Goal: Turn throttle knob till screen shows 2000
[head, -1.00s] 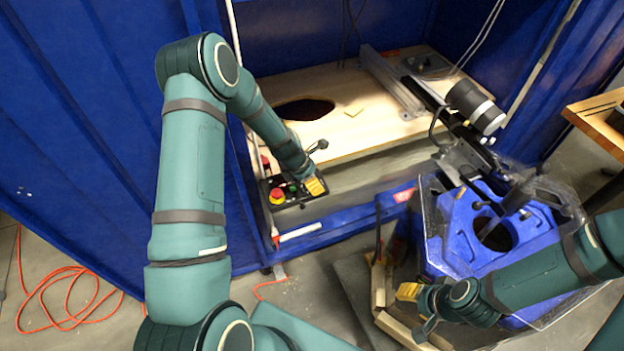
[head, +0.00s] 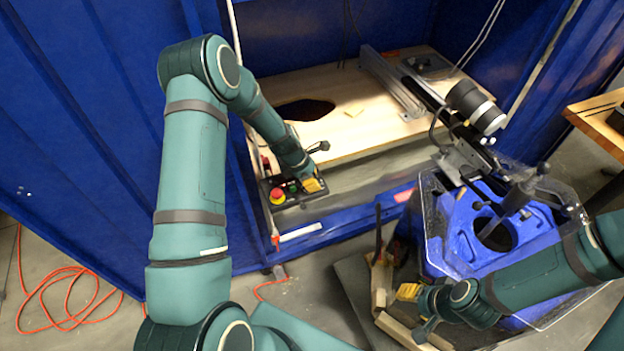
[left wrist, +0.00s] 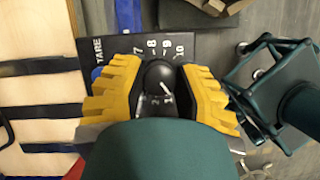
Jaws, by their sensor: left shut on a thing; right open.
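The throttle knob (left wrist: 160,77) is black and round, on a dark panel (left wrist: 152,47) with white scale numbers, 7 to 10 showing, and the word TARE. In the left wrist view, the yellow fingers of my left gripper (left wrist: 160,92) close on the knob from both sides. In the head view, my left gripper (head: 313,185) is at the right end of the control box (head: 288,205), hiding the knob. No screen reading can be made out. My right gripper (head: 415,311) is open and empty, low at the right, away from the box.
A red stop button (head: 278,195) on a yellow base sits on the box, left of my left gripper. A wooden deck (head: 365,128) lies behind. A blue thruster stand with a clear cover (head: 455,225) stands beside my right arm. An orange cord (head: 62,290) lies on the floor.

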